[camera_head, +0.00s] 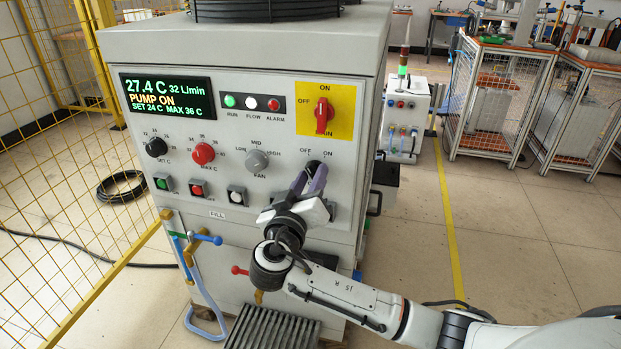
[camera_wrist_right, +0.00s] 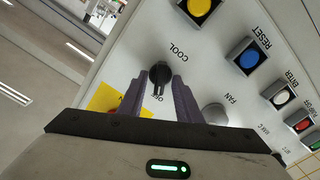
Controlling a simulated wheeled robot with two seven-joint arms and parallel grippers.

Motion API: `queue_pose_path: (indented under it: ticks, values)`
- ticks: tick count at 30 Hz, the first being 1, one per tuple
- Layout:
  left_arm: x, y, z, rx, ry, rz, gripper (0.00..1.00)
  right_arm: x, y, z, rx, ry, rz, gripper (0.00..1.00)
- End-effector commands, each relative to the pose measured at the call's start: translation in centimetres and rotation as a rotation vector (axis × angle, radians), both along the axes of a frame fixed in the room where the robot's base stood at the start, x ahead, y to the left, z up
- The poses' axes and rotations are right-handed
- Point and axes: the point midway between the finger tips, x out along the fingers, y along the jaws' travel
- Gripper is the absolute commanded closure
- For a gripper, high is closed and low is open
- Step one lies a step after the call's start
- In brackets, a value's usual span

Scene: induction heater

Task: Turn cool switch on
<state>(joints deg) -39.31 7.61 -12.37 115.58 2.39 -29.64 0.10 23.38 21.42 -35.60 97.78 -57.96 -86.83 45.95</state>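The cool switch (camera_head: 313,163) is a small black knob on the grey panel, below the OFF and ON labels. In the right wrist view the knob (camera_wrist_right: 159,74) stands beside the COOL label, and its pointer end lies near the OFF label. My right gripper (camera_head: 309,178) reaches up to it from below. Its two purple-grey fingers are apart, one on each side of the knob, in the wrist view (camera_wrist_right: 161,80). I cannot tell whether they touch it. The fingers hide part of the switch in the head view. My left gripper is not in view.
The grey fan knob (camera_head: 257,160) sits just left of the fingers. A red rotary switch (camera_head: 323,116) on a yellow plate is above. Push buttons (camera_head: 237,195) line the panel below. A yellow mesh fence (camera_head: 60,150) stands at the left.

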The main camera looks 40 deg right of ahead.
Motion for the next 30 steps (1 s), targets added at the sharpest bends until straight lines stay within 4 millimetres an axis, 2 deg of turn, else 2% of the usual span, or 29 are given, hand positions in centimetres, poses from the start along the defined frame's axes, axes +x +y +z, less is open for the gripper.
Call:
queue_pose_path:
  ticks: [2,3,8,17,26,30]
  values:
    - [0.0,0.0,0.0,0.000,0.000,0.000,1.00,0.0,0.0,0.0,0.000,0.000,0.000,0.69]
    - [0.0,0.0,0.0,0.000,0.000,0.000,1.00,0.0,0.0,0.0,0.000,0.000,0.000,0.72]
    - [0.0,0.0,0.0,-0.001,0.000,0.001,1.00,0.0,0.0,0.0,0.000,0.000,0.000,0.99]
    - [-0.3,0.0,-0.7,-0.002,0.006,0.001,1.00,-0.1,0.1,-0.2,0.013,-0.013,0.000,1.00]
    - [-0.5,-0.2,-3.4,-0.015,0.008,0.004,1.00,-0.1,0.1,-0.8,0.111,-0.125,-0.001,1.00]
    - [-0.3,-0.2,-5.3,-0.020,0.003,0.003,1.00,-0.1,0.1,-1.0,0.189,-0.217,-0.001,1.00]
